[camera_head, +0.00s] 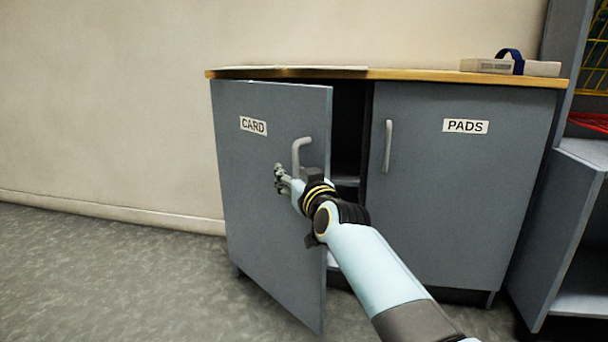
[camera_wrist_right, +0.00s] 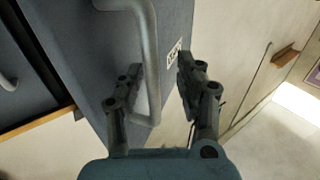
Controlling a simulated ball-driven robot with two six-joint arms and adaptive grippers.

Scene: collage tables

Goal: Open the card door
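The grey-blue card door (camera_head: 262,210), labelled CARD, stands partly open at the left of the cabinet, with a dark gap along its right edge. Its pale bar handle (camera_head: 296,156) is near that edge. My right gripper (camera_head: 278,178) is at the handle's lower part, in front of the door. In the right wrist view, the handle (camera_wrist_right: 149,60) runs between the two spread fingers of my right gripper (camera_wrist_right: 160,72). A gap shows between the bar and the right finger; whether the left finger touches the bar is unclear. My left gripper is out of view.
The closed PADS door (camera_head: 455,190) with its own handle (camera_head: 388,146) is to the right. A box with a blue strap (camera_head: 512,66) lies on the wooden top (camera_head: 415,75). Another open door (camera_head: 555,240) stands at far right. Floor (camera_head: 110,275) left of the cabinet is clear.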

